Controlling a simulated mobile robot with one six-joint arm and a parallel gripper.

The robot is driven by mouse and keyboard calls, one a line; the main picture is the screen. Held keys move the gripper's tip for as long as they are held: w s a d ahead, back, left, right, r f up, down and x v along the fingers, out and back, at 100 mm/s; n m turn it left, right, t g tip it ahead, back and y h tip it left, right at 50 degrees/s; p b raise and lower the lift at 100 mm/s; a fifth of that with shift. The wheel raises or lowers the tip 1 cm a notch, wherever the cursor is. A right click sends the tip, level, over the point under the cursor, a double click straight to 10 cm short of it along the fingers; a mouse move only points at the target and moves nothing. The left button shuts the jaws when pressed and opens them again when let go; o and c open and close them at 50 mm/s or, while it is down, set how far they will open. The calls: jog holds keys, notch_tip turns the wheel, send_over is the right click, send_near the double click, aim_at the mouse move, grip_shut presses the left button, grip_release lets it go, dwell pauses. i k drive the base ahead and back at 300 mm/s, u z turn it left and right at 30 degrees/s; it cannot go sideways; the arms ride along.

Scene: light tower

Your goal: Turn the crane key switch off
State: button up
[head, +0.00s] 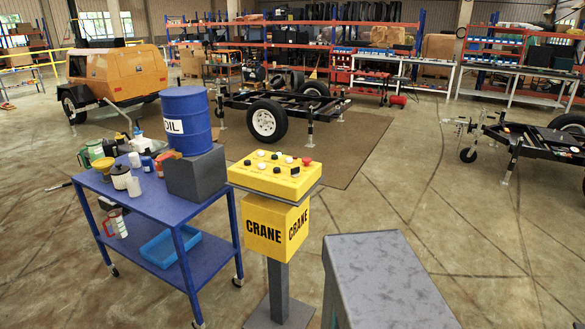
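The yellow crane control box (275,177) sits tilted on top of a grey post (278,290) in the middle of the head view. Its upper face carries several small round controls in black, white and red. A red button (307,161) is at its back right edge. The controls are too small to tell which is the key switch or how it is turned. A yellow block (268,228) marked CRANE is under the panel. My gripper is not in view.
A blue cart (150,200) with bottles stands left of the post. A blue OIL drum (187,120) rests on a dark grey box (196,173) there. A grey-topped stand (385,275) is close at the front right. Open floor (470,235) lies to the right, with trailers beyond.

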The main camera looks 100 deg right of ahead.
aim_at(294, 172)
jog(key=z, duration=0.5)
jog(key=i, duration=0.55)
jog(key=z, duration=0.9)
jog(key=i, duration=0.65)
jog(key=z, duration=0.4)
